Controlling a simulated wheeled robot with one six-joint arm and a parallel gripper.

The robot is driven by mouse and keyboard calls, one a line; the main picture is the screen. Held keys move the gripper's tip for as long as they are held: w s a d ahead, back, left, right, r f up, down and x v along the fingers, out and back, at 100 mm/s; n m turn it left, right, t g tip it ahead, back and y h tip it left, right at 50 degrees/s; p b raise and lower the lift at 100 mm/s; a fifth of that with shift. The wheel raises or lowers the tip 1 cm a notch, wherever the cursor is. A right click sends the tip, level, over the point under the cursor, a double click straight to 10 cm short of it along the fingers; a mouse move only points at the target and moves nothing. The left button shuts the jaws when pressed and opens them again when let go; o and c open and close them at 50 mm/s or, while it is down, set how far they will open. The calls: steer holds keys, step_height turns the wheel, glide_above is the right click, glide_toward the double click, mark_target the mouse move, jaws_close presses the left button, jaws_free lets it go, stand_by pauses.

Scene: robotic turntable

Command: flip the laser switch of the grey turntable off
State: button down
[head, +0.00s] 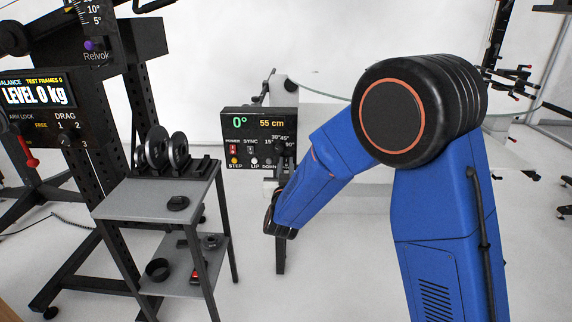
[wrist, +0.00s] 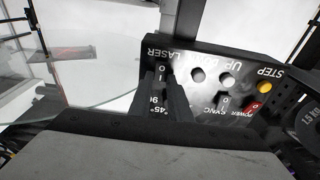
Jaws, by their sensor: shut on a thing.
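The turntable's black control panel (head: 248,122) stands in the middle of the head view, reading 0° and 55 cm. It appears upside down in the wrist view (wrist: 210,62), with the LASER label at its left end. The laser switch (wrist: 160,72) is under that label, with 0 and 1 marks beside it; its lever is mostly hidden by my fingers. My gripper (wrist: 163,82) is at this switch, with its dark fingers close together and shut on it. In the head view my wrist covers the panel's lower right side. I cannot tell the lever's position.
A grey cart (head: 140,205) with black discs stands left of the panel. A glass turntable disc (head: 325,88) is behind it.

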steer(key=shift+f+t, duration=0.3)
steer(key=shift+t, duration=0.55)
steer(key=shift+f+t, duration=0.25)
steer(key=shift+t, duration=0.6)
steer(key=c, duration=1.6)
jaws_free()
steer(key=shift+c, duration=0.2)
steer(key=shift+s, duration=0.1)
steer(key=v, duration=1.7)
steer(key=shift+f, duration=0.2)
steer(key=shift+s, duration=0.1)
steer(key=shift+d, duration=0.1)
